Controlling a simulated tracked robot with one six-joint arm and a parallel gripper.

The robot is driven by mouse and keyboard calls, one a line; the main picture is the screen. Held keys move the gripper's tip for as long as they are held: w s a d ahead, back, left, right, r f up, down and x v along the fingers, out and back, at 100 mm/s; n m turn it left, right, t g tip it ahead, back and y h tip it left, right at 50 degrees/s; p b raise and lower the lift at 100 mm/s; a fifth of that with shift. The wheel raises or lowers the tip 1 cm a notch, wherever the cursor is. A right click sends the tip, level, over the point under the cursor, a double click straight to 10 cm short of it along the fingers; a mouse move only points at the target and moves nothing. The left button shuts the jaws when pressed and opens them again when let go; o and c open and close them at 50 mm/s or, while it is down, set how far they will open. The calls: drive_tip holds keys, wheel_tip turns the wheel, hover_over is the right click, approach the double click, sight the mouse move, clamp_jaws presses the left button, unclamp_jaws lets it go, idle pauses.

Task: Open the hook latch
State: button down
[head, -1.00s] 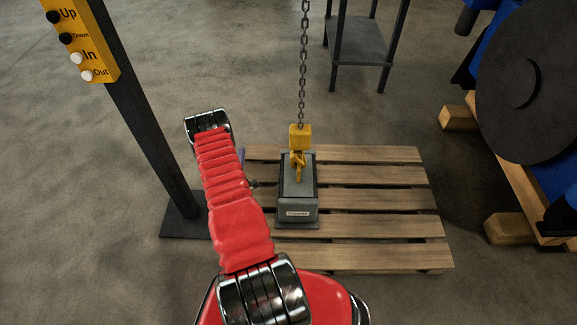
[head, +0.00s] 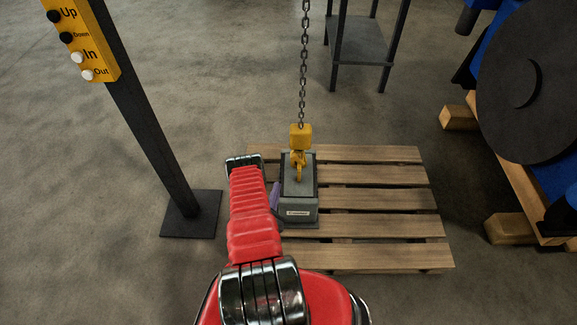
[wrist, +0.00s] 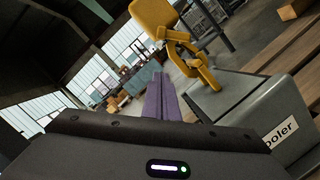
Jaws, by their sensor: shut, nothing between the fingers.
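The yellow crane hook (head: 298,170) hangs on a chain over the grey cooler box (head: 297,206) and meets its top, where I cannot tell exactly how it engages. In the wrist view the hook (wrist: 200,70) is right of and beyond my fingertips, and a thin piece across its mouth looks like the latch (wrist: 178,62); I cannot tell its state for sure. My gripper (wrist: 163,75) has purple fingers, shut together and empty, beside the box and apart from the hook. In the head view only a bit of purple finger (head: 275,193) shows; my red arm hides the rest.
The box stands on a wooden pallet (head: 380,200). A post with a yellow button panel (head: 80,40) stands at left. A chain (head: 303,70) rises from the hook. A dark stand (head: 360,42) is behind; a large blue and black engine (head: 530,90) is at right.

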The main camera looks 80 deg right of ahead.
drive_tip(key=s+d+r, duration=0.2)
drive_tip(key=d+r, duration=0.2)
drive_tip(key=d, duration=0.6)
drive_tip(key=shift+s+d, duration=0.25)
drive_tip(key=shift+s, duration=0.1)
idle(0.3)
drive_tip(key=shift+r, duration=0.1)
